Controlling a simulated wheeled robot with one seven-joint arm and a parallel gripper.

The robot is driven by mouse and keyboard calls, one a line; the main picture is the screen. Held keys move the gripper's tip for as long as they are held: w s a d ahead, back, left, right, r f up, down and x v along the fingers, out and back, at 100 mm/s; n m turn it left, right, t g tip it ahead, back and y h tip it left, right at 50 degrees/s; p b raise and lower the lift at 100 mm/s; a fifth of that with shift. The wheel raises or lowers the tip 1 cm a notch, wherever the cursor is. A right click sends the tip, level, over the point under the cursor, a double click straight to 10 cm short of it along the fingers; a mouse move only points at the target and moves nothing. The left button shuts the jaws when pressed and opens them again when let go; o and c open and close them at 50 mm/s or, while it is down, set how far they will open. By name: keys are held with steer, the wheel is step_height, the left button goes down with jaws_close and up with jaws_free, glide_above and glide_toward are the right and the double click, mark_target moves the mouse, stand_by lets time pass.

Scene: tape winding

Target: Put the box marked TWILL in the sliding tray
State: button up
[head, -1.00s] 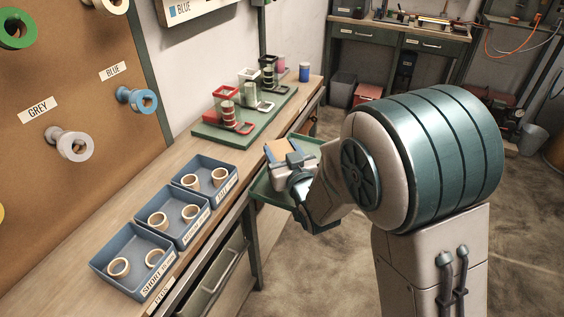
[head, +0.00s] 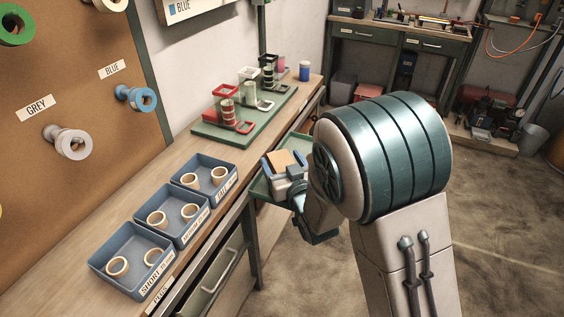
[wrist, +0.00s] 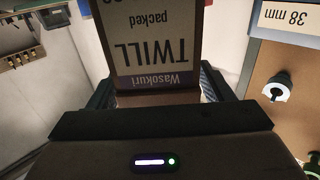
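My gripper (head: 284,164) has blue fingertips on both sides of a tan box (head: 280,159) in the head view. In the wrist view the box (wrist: 155,45) sits between the two fingers and its face reads TWILL. My gripper appears shut on it. A shallow green tray (head: 260,188) sticks out from the bench's front side, below and behind my gripper. The box is over the tray in the picture; my gripper and wrist hide its underside and much of the tray, so I cannot tell any gap between them.
Blue bins (head: 133,262) holding tan rings line the front of the bench (head: 120,205). A green fixture board (head: 243,120) with red, grey and dark spindles stands just beyond the tray. Spools (head: 68,142) hang on the brown pegboard. The floor on the right is open.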

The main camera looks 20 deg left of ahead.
steer(key=shift+s+d+r, duration=0.1)
steer(key=shift+d+r, duration=0.05)
steer(key=shift+r, duration=0.05)
steer(key=b+v, duration=0.1)
steer(key=v, duration=0.5)
steer(key=shift+f, duration=0.2)
steer(key=b+v, duration=0.5)
steer(key=b, duration=1.1)
steer(key=shift+s+d+r, duration=0.1)
steer(key=shift+s+d, duration=0.05)
steer(key=shift+s, duration=0.1)
